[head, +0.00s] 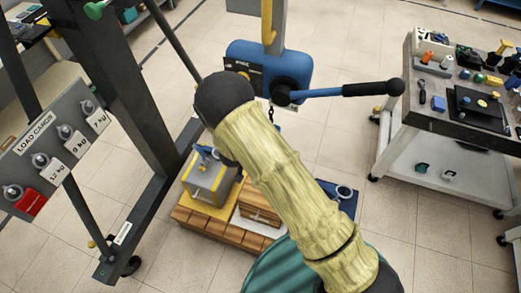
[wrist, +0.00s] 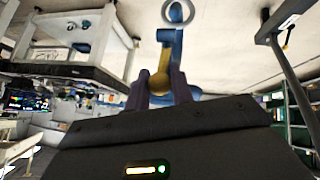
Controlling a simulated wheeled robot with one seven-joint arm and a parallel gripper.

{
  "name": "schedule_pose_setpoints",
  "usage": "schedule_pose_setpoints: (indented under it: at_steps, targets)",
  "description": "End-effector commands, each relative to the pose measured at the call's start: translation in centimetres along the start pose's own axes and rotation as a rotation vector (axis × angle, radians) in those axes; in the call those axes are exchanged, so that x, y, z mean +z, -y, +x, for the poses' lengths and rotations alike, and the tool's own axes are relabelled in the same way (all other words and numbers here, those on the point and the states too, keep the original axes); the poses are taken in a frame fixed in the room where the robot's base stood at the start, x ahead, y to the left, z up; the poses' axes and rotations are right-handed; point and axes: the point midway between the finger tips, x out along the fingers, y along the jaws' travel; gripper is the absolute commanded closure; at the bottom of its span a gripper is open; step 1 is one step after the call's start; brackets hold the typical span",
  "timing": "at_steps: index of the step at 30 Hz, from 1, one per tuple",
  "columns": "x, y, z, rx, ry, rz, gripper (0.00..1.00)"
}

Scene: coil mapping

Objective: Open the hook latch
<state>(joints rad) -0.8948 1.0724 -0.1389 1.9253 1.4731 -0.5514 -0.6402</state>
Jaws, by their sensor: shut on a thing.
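In the wrist view the two dark purple fingers of my gripper (wrist: 160,92) are closed around a gold latch piece with a round knob (wrist: 160,82). The gold piece lies against a blue hook body (wrist: 178,48). A grey ring (wrist: 179,12) shows at the top of that view, near the blue part. How far the latch stands open is not clear. In the head view my arm covers the gripper and the hook; only a short dark chain (head: 271,112) shows below the blue hoist (head: 268,66).
A blue lever with a black grip (head: 365,89) sticks out right from the hoist. Below are a grey-yellow load box (head: 212,183) and a wooden crate (head: 262,205). A dark frame with a load-card board (head: 52,145) stands left, a tool cart (head: 432,160) right.

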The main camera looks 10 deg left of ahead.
Motion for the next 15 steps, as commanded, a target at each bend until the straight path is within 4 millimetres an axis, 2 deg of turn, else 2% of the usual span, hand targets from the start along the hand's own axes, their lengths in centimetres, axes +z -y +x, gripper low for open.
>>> schedule_pose_setpoints:
  at_steps: [12,13,15]
  targets:
    - [0.11,-0.05,0.05,0.001,0.005,-0.003,1.00]
    - [0.11,-0.05,0.05,0.001,0.005,-0.003,0.71]
    - [0.10,-0.05,0.05,0.001,0.005,-0.003,0.58]
